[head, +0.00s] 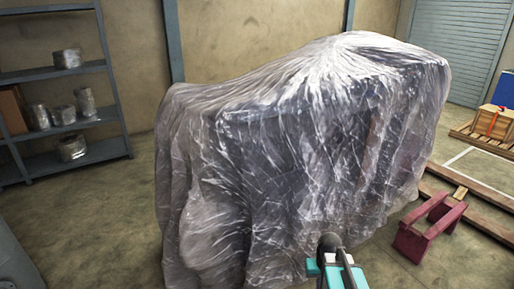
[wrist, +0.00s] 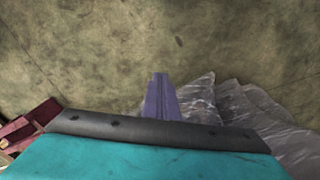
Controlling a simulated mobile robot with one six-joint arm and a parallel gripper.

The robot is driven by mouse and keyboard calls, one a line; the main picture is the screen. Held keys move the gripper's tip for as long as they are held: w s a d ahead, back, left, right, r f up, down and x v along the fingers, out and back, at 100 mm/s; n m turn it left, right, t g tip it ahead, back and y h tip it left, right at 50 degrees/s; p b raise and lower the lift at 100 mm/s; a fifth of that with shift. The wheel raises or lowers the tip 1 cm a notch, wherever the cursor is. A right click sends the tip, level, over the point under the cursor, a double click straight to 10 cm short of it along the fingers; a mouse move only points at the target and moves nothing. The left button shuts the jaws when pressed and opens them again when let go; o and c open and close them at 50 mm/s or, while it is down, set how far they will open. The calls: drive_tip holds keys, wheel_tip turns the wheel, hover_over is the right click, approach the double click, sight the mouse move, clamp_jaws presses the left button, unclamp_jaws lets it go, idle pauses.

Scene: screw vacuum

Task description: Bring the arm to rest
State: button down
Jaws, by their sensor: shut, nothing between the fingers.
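My arm (head: 335,268), teal and grey with a dark rounded part, reaches in from the bottom edge of the head view, right of centre. It is in front of the plastic-covered bulk; I cannot tell whether they touch. In the wrist view my gripper (wrist: 160,78) shows as narrow purple-grey fingers, shut together with nothing between them. They stand out past a teal body with a dark rim and point over bare floor. The fingers are not clearly visible in the head view.
A large bulk under clear crumpled plastic (head: 290,150) fills the middle; its plastic edge (wrist: 240,110) lies right of my fingers. A dark red stand (head: 428,228) and wooden beams (head: 480,220) are at right. A metal shelf (head: 65,73) holds wrapped goods at left.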

drive_tip(key=s+a+f, duration=0.2)
drive_tip(key=s+a, duration=0.2)
drive_tip(key=a, duration=0.3)
drive_tip(key=s+f+g, duration=0.3)
drive_tip(key=s+f, duration=0.6)
drive_tip(key=s, duration=0.3)
drive_tip(key=s+f+g, duration=0.3)
drive_tip(key=s+f, duration=0.6)
drive_tip(key=s, duration=0.3)
drive_tip(key=shift+s+d+n+b, duration=0.25)
drive_tip(key=shift+s+n+b, duration=0.15)
